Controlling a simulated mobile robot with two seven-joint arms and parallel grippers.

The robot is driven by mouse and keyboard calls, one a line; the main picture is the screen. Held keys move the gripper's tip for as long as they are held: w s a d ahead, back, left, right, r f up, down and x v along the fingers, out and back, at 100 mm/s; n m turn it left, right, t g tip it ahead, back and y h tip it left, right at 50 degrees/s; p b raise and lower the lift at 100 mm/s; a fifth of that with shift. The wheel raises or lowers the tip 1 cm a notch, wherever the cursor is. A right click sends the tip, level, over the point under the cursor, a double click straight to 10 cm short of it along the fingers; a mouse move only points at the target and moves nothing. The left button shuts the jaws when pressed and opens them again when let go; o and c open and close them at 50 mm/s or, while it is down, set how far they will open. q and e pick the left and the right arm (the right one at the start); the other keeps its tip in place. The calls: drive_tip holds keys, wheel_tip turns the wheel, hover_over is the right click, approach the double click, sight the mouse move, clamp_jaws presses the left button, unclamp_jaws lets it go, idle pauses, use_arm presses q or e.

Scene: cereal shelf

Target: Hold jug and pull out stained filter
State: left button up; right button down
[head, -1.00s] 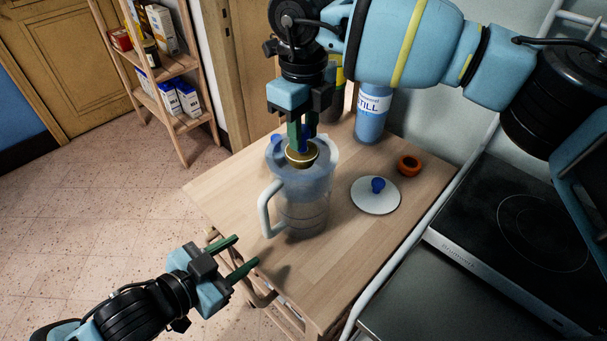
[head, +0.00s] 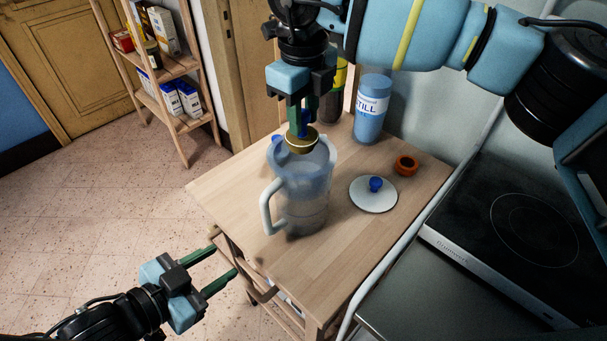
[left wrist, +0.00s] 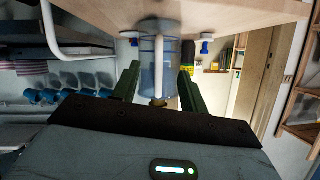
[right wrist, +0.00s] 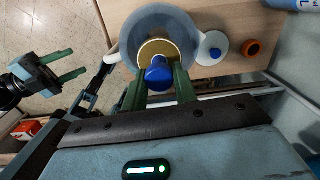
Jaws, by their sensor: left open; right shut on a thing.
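The clear bluish jug (head: 303,200) stands upright on the wooden table, its white handle (head: 267,207) facing the left front. My right gripper (head: 300,128) points down above the jug and is shut on the blue knob (right wrist: 158,75) of the stained filter. The filter (head: 301,147) has a brownish-gold bowl and hangs at the jug's open mouth, mostly above the rim. In the right wrist view the filter's bowl (right wrist: 159,48) lies over the jug's mouth. My left gripper (head: 224,262) is open and empty, beyond the table's left edge, apart from the handle and pointing towards the jug.
A white lid (head: 373,198) with a blue knob lies right of the jug, with an orange ring (head: 406,165) behind it. A blue bottle (head: 372,112) stands at the back. The black hob (head: 520,225) is at right. The table's front is clear.

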drive_tip(key=r, duration=0.2)
drive_tip(key=r+p, duration=0.1)
drive_tip(key=shift+s+r+t, duration=0.2)
drive_tip(key=shift+s+t, duration=0.05)
drive_tip(key=shift+t, duration=0.05)
drive_tip(key=shift+s+r, duration=0.2)
drive_tip(key=shift+r, duration=0.75)
use_arm(q)
drive_tip(key=v, duration=0.4)
drive_tip(key=shift+s+a, duration=0.1)
drive_tip(key=shift+s, duration=0.05)
use_arm(e)
drive_tip(key=shift+a+f, duration=0.1)
